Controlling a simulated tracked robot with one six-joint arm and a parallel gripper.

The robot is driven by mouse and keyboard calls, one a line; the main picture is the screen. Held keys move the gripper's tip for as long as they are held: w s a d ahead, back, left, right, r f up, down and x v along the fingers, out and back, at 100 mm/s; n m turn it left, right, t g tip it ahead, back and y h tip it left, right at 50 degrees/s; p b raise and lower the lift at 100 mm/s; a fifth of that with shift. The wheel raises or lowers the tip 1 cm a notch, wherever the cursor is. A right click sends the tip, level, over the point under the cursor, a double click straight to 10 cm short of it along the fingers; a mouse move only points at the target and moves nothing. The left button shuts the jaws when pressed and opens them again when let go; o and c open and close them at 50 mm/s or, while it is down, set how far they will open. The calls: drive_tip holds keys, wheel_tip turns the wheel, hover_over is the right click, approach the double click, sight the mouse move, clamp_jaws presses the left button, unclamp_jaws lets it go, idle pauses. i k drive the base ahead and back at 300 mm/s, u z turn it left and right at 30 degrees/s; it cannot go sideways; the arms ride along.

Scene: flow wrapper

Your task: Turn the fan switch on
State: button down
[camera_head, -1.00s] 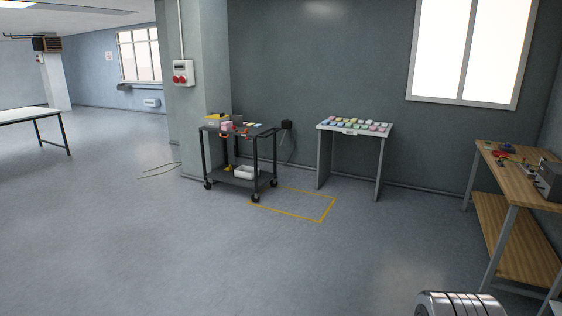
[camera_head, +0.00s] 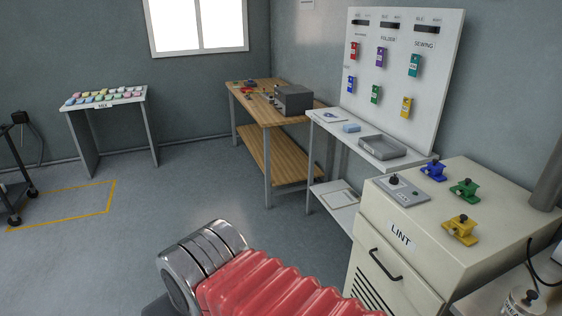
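A cream cabinet labelled LINT (camera_head: 400,238) stands at the right. On its top is a grey plate (camera_head: 404,190) with a dark knob (camera_head: 393,179) and a small label too small to read. I cannot tell for sure whether this knob is the fan switch, or which way it is set. My gripper is not in view.
Blue (camera_head: 433,171), green (camera_head: 464,188) and yellow (camera_head: 461,228) clamp-like blocks sit on the cabinet. A red ribbed hose (camera_head: 275,287) with a metal collar (camera_head: 205,262) crosses the bottom. A tag board (camera_head: 398,30) stands behind a side table (camera_head: 330,122).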

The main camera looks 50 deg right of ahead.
sight(395, 180)
drive_tip(key=z, duration=2.2)
drive_tip(key=k, duration=0.9)
drive_tip(key=z, duration=0.3)
drive_tip(key=i, duration=0.65)
drive_tip(key=u, duration=0.05)
